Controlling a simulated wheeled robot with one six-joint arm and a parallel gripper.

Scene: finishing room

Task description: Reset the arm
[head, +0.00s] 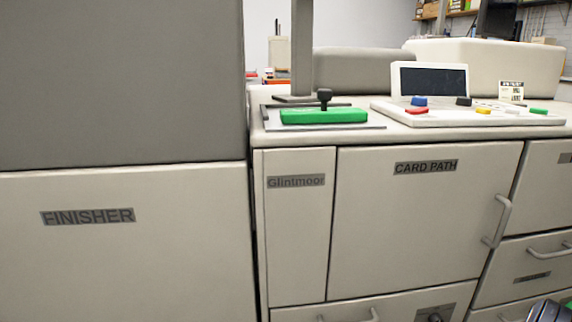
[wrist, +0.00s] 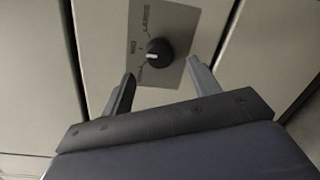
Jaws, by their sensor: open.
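My gripper (wrist: 161,67) is open in the wrist view, with its two fingers apart and nothing held between them. Just beyond the fingertips is a black rotary knob (wrist: 157,52) on a grey label plate (wrist: 176,22) with printed positions. The frames do not clearly show whether a finger touches the knob. In the head view the knob (head: 435,318) is cut by the bottom edge, on a drawer front below the CARD PATH door (head: 420,225). A dark part of my arm shows at the bottom right corner of the head view.
The tall FINISHER cabinet (head: 130,250) fills the left. The CARD PATH door has a protruding handle (head: 501,222), with more handles to the right. A green block with a black knob (head: 322,116) and a control panel (head: 450,117) with coloured buttons and a screen (head: 431,80) sit on top.

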